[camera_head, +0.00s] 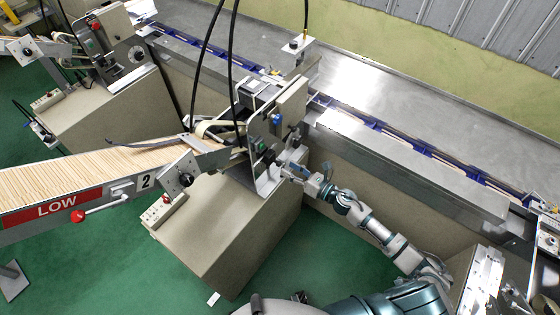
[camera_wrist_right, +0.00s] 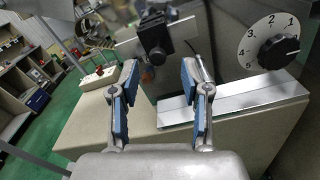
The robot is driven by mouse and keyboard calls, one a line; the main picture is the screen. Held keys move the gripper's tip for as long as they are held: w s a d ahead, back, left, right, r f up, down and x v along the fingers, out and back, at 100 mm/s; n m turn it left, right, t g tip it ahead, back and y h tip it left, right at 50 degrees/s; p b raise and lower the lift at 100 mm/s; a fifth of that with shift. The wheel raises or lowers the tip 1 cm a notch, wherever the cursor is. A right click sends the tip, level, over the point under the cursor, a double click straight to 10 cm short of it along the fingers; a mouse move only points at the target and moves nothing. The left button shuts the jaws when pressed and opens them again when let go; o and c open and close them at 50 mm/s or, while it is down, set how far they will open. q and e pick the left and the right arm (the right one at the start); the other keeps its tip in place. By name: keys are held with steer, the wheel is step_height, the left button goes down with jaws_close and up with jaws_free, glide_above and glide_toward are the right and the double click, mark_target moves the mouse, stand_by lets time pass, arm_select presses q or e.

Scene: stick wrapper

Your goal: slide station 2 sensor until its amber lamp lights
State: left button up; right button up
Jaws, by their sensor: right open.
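Station 2, marked with a "2" plate (camera_head: 146,181), stands in the middle of the head view. My right gripper (camera_head: 290,171) is at the near side of its machine head. In the right wrist view my right gripper (camera_wrist_right: 159,74) is open, with two blue-padded fingers and nothing between them. A black block with a round knob (camera_wrist_right: 155,42), apparently the sensor, sits on a flat metal bar (camera_wrist_right: 128,50) just beyond the fingertips, roughly centred between them. I cannot make out contact. No lit amber lamp can be made out. My left gripper is not in view.
A numbered dial (camera_wrist_right: 272,52) with a black knob is right of the block. A metal ledge (camera_wrist_right: 235,98) lies below it. Station 2's stick hopper (camera_head: 90,178) is at left, reading LOW. The conveyor (camera_head: 400,150) runs behind. Black cables (camera_head: 230,50) hang overhead.

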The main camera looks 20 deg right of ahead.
mark_target(279, 162)
steer(key=x, duration=0.5)
steer(key=shift+a+p, duration=0.2)
steer(key=shift+p, duration=0.1)
steer(key=shift+d, duration=0.15)
jaws_close()
